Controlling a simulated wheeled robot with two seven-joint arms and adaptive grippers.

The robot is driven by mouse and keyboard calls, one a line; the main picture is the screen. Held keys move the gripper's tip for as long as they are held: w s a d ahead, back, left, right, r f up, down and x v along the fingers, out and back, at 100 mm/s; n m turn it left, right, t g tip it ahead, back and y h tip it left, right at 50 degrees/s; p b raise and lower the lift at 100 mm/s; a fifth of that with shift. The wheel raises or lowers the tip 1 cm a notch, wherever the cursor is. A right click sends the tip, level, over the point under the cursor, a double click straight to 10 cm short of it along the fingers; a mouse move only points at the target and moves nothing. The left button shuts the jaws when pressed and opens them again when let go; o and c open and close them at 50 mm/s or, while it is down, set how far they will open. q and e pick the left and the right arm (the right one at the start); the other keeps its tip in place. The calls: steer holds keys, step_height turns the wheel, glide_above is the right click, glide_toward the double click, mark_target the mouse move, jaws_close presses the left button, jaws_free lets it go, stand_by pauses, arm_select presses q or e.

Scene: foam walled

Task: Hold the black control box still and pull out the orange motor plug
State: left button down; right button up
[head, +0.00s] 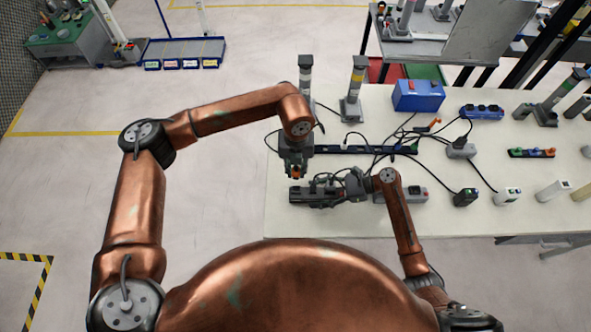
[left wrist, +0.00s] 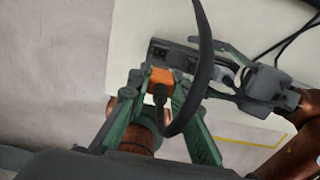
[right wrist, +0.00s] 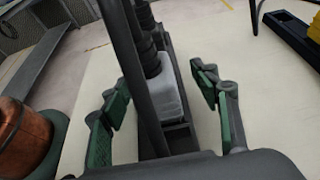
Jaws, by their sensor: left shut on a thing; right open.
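The black control box (head: 312,198) lies near the front edge of the cream table. It also shows in the left wrist view (left wrist: 166,53), with dark sockets in its face. My left gripper (head: 295,168) is shut on the orange motor plug (left wrist: 160,75) above the box's left end. A black cable loops from the plug. I cannot tell whether the plug is seated or free. My right gripper (head: 345,186) is open at the box's right part. In the right wrist view its fingers (right wrist: 163,95) are on either side of a grey-white connector (right wrist: 162,85) and the dark box.
A black strip (head: 350,150) and loose dark cables lie behind the box. A grey box (head: 412,195) is to its right. Two grey posts (head: 351,108) and a blue case (head: 418,95) stand farther back. The table's left front corner is bare.

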steer(key=v, duration=1.2)
steer(key=shift+s+d+f, duration=0.1)
